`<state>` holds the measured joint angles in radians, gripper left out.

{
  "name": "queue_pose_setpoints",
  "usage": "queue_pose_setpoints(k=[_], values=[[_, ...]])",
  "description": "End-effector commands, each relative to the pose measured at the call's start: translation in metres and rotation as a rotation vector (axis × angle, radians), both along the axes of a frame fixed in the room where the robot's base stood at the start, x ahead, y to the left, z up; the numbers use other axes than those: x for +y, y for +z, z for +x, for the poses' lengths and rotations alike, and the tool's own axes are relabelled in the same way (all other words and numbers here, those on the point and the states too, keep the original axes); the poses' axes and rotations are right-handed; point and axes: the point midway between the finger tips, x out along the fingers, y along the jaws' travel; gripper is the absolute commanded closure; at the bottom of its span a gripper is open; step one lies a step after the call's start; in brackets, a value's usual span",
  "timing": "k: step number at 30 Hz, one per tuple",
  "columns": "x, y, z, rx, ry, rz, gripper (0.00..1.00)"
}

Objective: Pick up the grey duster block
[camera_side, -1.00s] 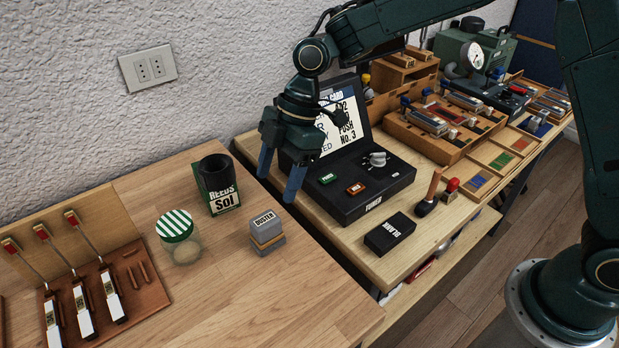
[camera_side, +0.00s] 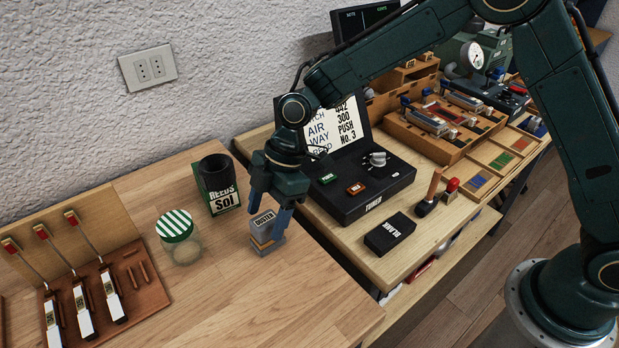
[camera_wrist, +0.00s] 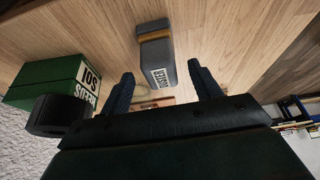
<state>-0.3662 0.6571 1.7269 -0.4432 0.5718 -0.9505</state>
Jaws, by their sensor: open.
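The grey duster block (camera_side: 264,226), with a tan band and a label on top, stands on the wooden bench. My gripper (camera_side: 264,221) is open, its blue fingers pointing down close to the block in the side view. One finger partly covers the block's right side there. In the wrist view the block (camera_wrist: 156,52) lies ahead of and between the two open fingertips (camera_wrist: 163,76). I cannot tell from these views whether a finger touches it.
A green reeds box (camera_side: 224,202) with a black cup (camera_side: 216,172) stands behind left. A jar with a striped lid (camera_side: 176,228) stands left of the block. The black tuner case (camera_side: 350,205) is on the right. Bench in front is clear.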

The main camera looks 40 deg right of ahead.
Motion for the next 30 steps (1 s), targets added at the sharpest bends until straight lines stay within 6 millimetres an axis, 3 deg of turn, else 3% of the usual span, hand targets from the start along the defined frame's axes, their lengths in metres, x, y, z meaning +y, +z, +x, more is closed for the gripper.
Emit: queue_pose_setpoints(k=[9,25,26,30], values=[[0.013,-0.030,-0.002,0.001,-0.001,-0.001,0.37],[0.014,-0.031,-0.002,0.000,-0.001,0.000,0.37],[0.014,-0.031,-0.002,0.000,-0.001,0.000,0.39],[0.014,-0.031,-0.002,0.000,-0.001,0.000,0.67]])
